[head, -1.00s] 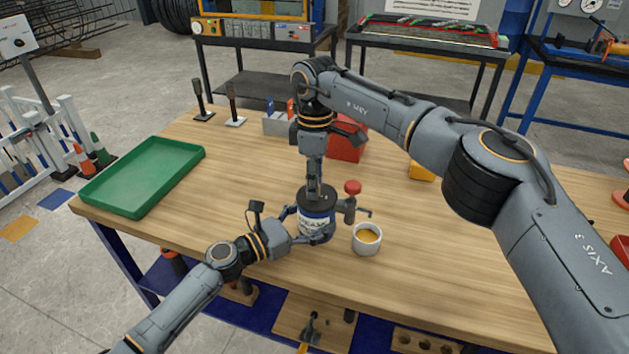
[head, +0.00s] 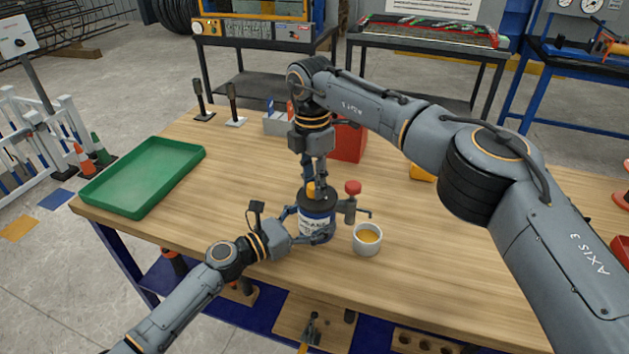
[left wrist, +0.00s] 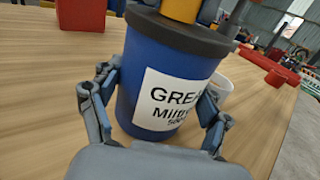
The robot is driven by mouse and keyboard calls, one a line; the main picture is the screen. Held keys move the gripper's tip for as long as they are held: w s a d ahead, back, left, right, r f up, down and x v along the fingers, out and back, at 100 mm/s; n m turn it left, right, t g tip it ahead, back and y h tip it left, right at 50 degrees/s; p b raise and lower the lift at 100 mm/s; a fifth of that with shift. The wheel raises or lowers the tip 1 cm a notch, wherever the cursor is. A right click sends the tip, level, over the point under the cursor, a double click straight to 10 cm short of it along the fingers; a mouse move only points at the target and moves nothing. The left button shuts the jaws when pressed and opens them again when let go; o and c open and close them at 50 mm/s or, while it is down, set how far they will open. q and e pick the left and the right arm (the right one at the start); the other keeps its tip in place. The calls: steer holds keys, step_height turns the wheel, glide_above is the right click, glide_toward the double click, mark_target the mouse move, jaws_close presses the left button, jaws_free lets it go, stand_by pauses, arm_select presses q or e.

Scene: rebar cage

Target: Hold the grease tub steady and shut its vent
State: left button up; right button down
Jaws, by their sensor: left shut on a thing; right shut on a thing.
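The blue grease tub (head: 316,219) with a dark lid and white label stands upright on the wooden bench. In the left wrist view the tub (left wrist: 137,80) fills the middle. My left gripper (head: 309,226) is shut around its body, one finger on each side (left wrist: 158,100). My right gripper (head: 313,186) points down from above, shut on a yellow vent knob (left wrist: 180,9) on the lid. The fingers partly hide the knob. A grey fitting with a red knob (head: 352,187) and a side spout stands at the tub's right.
A white cup (head: 367,249) of amber stuff stands right of the tub, below the spout. A green tray (head: 140,180) lies at the left. A red box (head: 349,142) and grey bin (head: 277,124) stand behind. The bench between tray and tub is clear.

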mark_target(311, 184)
steer(key=n, duration=0.4)
steer(key=shift+n, duration=0.3)
steer(key=n, duration=0.4)
steer(key=shift+a, duration=0.1)
steer(key=shift+n, duration=0.3)
steer(key=c, duration=1.1)
jaws_free()
steer(key=shift+o, duration=0.2)
steer(key=shift+r, duration=0.15)
step_height(311, 184, up, 12)
steer(key=shift+a, duration=0.25)
